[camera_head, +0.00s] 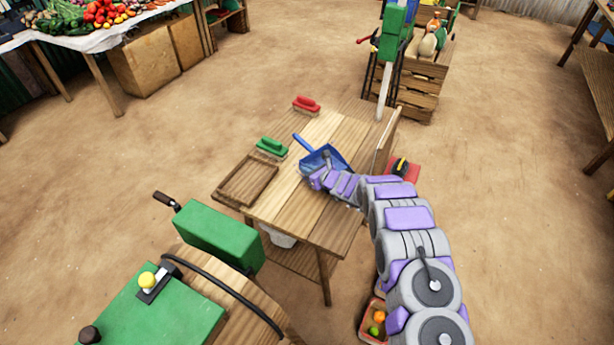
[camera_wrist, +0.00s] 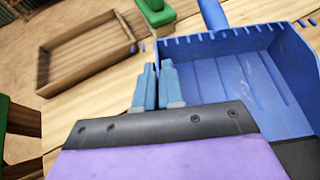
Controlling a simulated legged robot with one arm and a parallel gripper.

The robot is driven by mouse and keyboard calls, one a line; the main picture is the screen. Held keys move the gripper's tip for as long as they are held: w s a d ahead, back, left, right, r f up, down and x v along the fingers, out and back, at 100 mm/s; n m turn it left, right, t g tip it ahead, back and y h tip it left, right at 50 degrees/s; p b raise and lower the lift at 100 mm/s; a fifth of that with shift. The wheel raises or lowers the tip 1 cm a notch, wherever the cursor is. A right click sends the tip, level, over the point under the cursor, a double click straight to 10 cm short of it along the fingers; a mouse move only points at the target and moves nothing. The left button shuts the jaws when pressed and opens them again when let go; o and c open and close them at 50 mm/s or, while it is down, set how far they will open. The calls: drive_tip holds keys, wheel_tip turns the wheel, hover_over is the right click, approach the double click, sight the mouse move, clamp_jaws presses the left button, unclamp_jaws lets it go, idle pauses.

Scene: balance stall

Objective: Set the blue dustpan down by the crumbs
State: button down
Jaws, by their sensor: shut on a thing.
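The blue dustpan (camera_head: 322,158) is over the wooden table (camera_head: 348,223), its handle pointing to the upper left in the head view. In the wrist view the dustpan (camera_wrist: 235,75) fills the right side, its open pan empty where visible. My gripper (camera_wrist: 158,66) is shut on the dustpan's near side wall; its blue-grey fingertips are close together there. In the head view my arm hides the near part of the pan. I cannot tell whether the dustpan touches the table. I cannot make out crumbs for sure; a few tiny bluish bits show on the wood in the wrist view.
A shallow wooden tray (camera_head: 247,181) lies at the table's left end. A green brush (camera_head: 271,147) and a red brush (camera_head: 306,104) lie along the far-left edge. The table's front middle is bare. A green machine (camera_head: 220,235) stands near the front-left corner.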

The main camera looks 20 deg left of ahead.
sight(327, 193)
drive_tip(key=shift+w+a+f, duration=0.1)
drive_tip(key=shift+w+a, duration=0.25)
drive_tip(key=shift+w, duration=0.15)
wheel_tip(327, 193, down, 4)
drive_tip(key=shift+r+b, duration=0.25)
drive_tip(key=shift+b, duration=0.7)
drive_tip(key=shift+r, duration=0.1)
drive_tip(key=c, duration=1.3)
unclamp_jaws()
drive_tip(key=shift+o, duration=0.2)
drive_tip(key=p+v, duration=0.3)
drive_tip(key=v, duration=0.9)
drive_tip(key=shift+s, duration=0.1)
